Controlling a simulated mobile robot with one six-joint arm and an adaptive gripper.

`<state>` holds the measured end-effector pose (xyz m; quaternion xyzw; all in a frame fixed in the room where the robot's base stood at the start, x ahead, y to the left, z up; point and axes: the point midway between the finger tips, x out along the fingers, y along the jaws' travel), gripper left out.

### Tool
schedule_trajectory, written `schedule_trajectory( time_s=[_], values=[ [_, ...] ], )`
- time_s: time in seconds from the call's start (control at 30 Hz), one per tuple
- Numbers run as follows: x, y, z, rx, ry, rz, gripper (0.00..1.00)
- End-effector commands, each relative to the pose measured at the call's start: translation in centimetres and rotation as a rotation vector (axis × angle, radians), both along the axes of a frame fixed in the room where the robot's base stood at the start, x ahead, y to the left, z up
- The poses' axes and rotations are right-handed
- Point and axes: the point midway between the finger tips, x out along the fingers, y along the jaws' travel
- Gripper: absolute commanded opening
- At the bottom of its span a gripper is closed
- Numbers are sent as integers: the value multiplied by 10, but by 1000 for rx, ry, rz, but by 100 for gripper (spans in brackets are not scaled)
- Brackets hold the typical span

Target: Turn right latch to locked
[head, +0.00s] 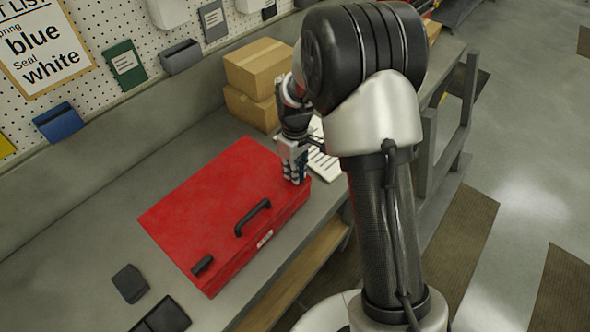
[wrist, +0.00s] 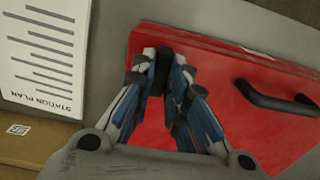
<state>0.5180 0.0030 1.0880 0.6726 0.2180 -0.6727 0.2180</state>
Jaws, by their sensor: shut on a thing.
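A red case (head: 220,205) lies closed on the grey workbench, with a black handle (head: 252,217) on its lid. My gripper (head: 293,178) is at the case's right end in the head view and hides the right latch there. In the wrist view, my gripper (wrist: 160,85) points at the red lid (wrist: 225,75), and its fingertips are shut on the dark right latch (wrist: 158,72). The fingers partly hide the latch, so I cannot tell its exact angle. The black left latch (head: 202,265) is free near the lid's front left corner.
Two cardboard boxes (head: 258,68) are stacked behind my gripper. A printed sheet (head: 322,160) lies right of the case and reads "Station plan" in the wrist view. Small dark items (head: 130,283) lie at the front left. A pegboard (head: 110,25) stands behind the bench.

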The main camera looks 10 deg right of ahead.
Motion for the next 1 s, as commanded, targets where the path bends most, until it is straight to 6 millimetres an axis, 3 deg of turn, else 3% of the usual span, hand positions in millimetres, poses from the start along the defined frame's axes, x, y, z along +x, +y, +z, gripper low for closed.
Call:
schedule_trajectory(
  time_s=[0.37,1.0],
  values=[
    [0,0,0,0,0,-123,0],
    [0,0,0,0,-1,-706,0]
  ],
)
